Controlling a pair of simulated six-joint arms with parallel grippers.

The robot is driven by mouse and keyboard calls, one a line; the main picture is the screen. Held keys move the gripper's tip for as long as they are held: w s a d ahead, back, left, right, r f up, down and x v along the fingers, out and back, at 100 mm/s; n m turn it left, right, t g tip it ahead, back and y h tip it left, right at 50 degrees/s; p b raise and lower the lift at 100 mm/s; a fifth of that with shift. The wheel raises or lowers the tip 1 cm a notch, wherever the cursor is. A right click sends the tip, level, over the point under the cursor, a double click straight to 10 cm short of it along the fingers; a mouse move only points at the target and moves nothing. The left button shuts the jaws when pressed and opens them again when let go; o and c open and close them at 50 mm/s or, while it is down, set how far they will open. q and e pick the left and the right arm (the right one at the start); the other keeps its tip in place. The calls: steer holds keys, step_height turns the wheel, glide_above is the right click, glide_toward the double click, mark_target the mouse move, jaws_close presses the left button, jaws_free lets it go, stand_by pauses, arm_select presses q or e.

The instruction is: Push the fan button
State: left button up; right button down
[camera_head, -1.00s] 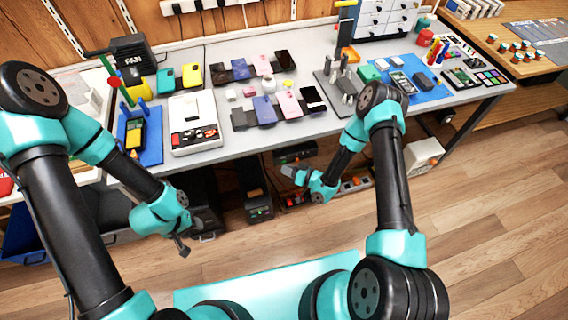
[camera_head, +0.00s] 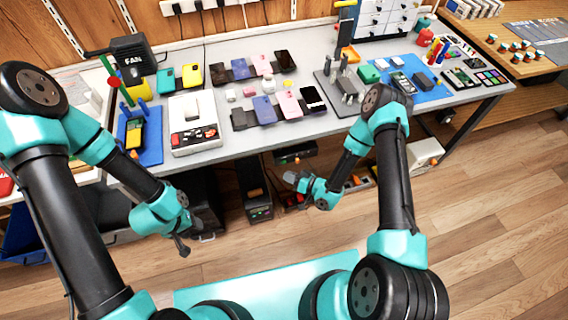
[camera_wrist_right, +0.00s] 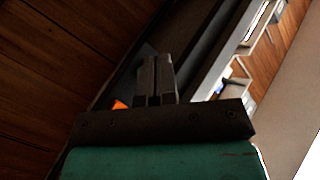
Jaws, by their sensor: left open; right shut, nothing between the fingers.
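A black box labelled FAN (camera_head: 133,57) stands at the back left of the workbench. No separate button on it can be made out at this size. My right gripper (camera_head: 288,177) is low in front of the bench, below the tabletop and far from the fan box. In the right wrist view its two fingers (camera_wrist_right: 157,76) are shut together with nothing between them. My left gripper (camera_head: 184,249) hangs above the floor at the front left, below the tabletop, open and apart from everything.
The workbench (camera_head: 225,150) carries several phones, a white tray (camera_head: 194,148) and a blue stand (camera_head: 150,155). Under it, a black unit with an orange part (camera_head: 256,193) stands near my right gripper. Open wooden floor (camera_head: 470,220) lies at the right.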

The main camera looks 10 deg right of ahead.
steer(key=shift+s+d, duration=0.15)
steer(key=shift+s, duration=1.95)
steer(key=s+d+r+m+g+h, duration=0.4)
steer(key=s+d+r+g+h, duration=0.3)
steer(key=s+g, duration=0.3)
steer(key=shift+s+d+r+h, duration=0.2)
steer(key=shift+s+r+h, duration=0.3)
steer(key=shift+s+h, duration=0.3)
